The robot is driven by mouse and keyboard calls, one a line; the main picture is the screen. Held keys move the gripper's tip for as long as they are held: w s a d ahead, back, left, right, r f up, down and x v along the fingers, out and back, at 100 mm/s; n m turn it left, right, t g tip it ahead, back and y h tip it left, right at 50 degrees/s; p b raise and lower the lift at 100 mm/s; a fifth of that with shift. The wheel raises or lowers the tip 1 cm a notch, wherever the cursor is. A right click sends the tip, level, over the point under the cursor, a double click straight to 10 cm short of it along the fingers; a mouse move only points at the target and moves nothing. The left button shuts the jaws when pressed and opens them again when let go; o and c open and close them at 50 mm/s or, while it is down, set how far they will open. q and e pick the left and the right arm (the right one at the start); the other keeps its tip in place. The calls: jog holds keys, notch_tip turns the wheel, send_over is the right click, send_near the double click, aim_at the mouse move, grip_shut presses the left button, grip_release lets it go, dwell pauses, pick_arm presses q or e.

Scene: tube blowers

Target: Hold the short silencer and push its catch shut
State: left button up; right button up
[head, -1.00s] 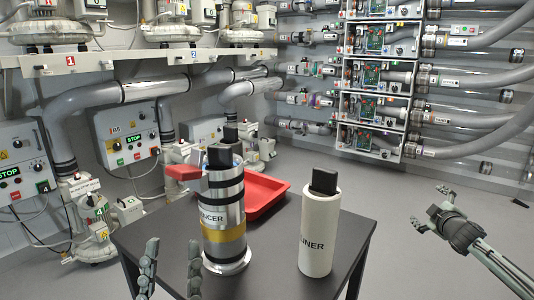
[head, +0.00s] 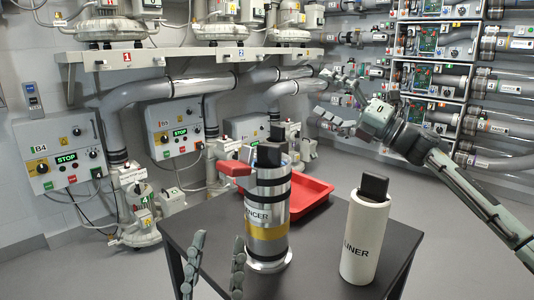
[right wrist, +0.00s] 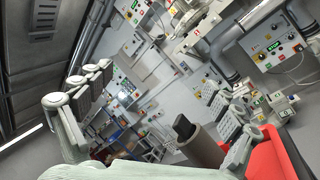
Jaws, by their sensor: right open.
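The short silencer (head: 266,205) stands upright on the dark table. It is a silver cylinder with black bands, a yellow band and a black block on top. Its red catch (head: 236,168) sticks out to the left near the top, clear of the body at its outer end. My left gripper (head: 215,262) is low in front of the table, fingers apart and empty, left of the silencer and not touching it. My right gripper (head: 338,98) is raised above and behind the table, right of the silencer, open and empty. Its spread fingers also show in the right wrist view (right wrist: 160,110).
A white liner (head: 364,240) with a black top stands at the table's right. A red tray (head: 318,190) lies behind the silencer. The table (head: 205,222) has bare room at the left. Blowers and control boxes (head: 60,150) line the left wall.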

jog(key=s+a+r+n+g, duration=0.4)
jog(key=s+a+n+g, duration=0.5)
jog(key=a+n+g, duration=0.3)
jog(key=n+g+h, duration=0.3)
jog(key=n+h, duration=0.4)
jog(key=n, duration=0.2)
send_over(267, 146)
jog(key=a, duration=0.6)
notch_tip(267, 146, down, 2)
jog(key=d+f+n+t+h, duration=0.1)
jog(key=f+n+h, duration=0.1)
jog(key=h, duration=0.1)
jog(key=d+f+n+t+h, duration=0.1)
jog(key=d+f+n+h, duration=0.1)
jog(key=f+h, duration=0.1)
jog(key=d+f+n+h, duration=0.1)
jog(key=d+f+h, duration=0.1)
jog(key=f+h, duration=0.1)
jog(key=shift+d+n+t+h, duration=0.15)
jog(key=shift+n+t+h, duration=0.25)
jog(key=shift+h, duration=0.5)
jog(key=shift+d+f+h, duration=0.15)
jog(key=shift+d+h, duration=0.1)
jog(key=shift+h, duration=0.05)
jog(key=shift+d+f, duration=0.1)
jog(key=shift+f, duration=0.3)
notch_tip(267, 146, down, 7)
jog(key=shift+r, duration=0.1)
